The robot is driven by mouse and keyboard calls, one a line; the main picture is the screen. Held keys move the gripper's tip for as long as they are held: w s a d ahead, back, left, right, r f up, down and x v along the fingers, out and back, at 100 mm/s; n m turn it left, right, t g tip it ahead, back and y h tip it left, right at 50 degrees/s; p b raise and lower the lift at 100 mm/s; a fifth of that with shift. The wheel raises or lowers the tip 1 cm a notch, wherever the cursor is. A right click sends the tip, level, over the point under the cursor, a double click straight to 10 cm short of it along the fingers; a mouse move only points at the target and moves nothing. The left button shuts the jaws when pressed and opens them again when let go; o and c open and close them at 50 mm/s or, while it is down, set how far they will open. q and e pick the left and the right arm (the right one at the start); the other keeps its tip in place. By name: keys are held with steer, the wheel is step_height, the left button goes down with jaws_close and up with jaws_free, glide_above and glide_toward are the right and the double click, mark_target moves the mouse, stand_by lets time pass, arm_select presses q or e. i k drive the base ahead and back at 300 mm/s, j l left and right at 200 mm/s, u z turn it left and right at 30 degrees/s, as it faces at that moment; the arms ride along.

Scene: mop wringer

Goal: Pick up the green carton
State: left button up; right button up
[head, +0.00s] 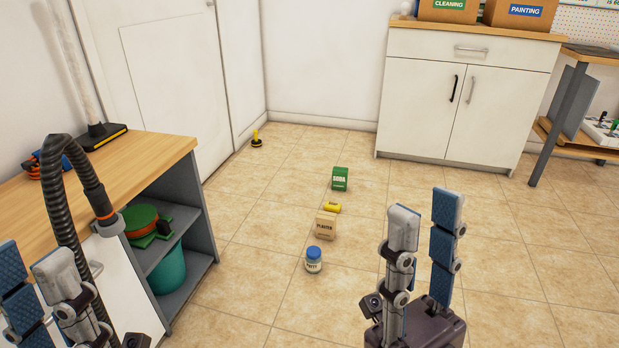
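The green carton (340,179), labelled SODA, stands upright on the tiled floor near the middle of the head view. My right gripper (424,222) is at the lower right, its two fingers pointing up and apart with nothing between them. It is nearer to me than the carton and apart from it. My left gripper (32,275) is at the lower left edge, partly cut off by the frame. Its two fingers are apart, with no object seen between them.
In a row nearer than the carton are a yellow item (332,208), a beige PLASTER box (326,226) and a blue-lidded jar (313,260). A wooden-topped bench (150,150) stands left, a white cabinet (455,110) behind. A small yellow-and-black object (256,140) is by the door. Floor at right is clear.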

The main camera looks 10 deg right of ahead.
mark_target(339, 175)
steer(key=i+l+u, duration=0.35)
steer(key=i+l, duration=0.2)
steer(key=l, duration=0.15)
steer(key=i+l+u, duration=0.2)
steer(key=l, duration=0.2)
steer(key=i+l+u, duration=0.15)
steer(key=i+l, duration=0.15)
steer(key=l, duration=0.1)
